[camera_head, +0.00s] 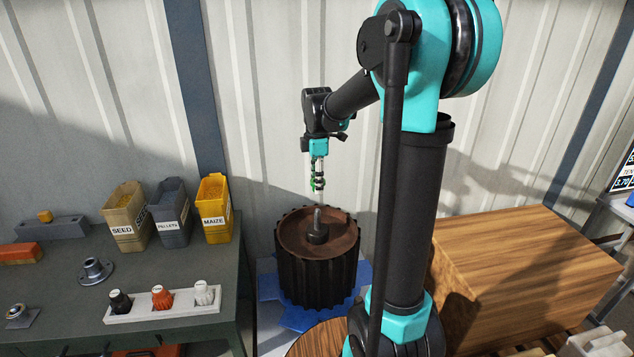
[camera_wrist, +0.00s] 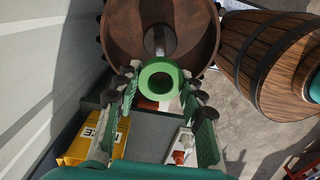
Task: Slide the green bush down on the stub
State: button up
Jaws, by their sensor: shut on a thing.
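The green bush (camera_wrist: 160,80) is a short ring with a hole through it, seen in the wrist view. My gripper (camera_wrist: 158,92) is shut on it, with a finger on each side. In the head view my gripper (camera_head: 317,180) hangs above the drum, with a bit of the bush's green showing between the fingers. The stub (camera_head: 317,222) is a grey upright pin with a dark collar, standing in the middle of the brown, ribbed dark drum (camera_head: 318,270). In the wrist view the stub (camera_wrist: 159,42) shows just beyond the bush. The bush is above the stub, apart from it in the head view.
A dark bench (camera_head: 180,255) on the left holds bins for seed, pellets and maize (camera_head: 214,208), and a white holder (camera_head: 165,308) with three knobs. A blue base (camera_head: 300,316) lies under the drum. A wooden crate (camera_head: 515,262) stands right.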

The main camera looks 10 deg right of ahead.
send_over(317, 220)
jog(key=w, duration=0.1)
jog(key=shift+f, duration=2.9)
jog(key=shift+w+f, duration=0.1)
jog(key=shift+f, duration=4.65)
jog(key=o, duration=1)
jog(key=shift+r, duration=0.1)
notch_tip(317, 220, up, 12)
jog(key=shift+f, duration=0.1)
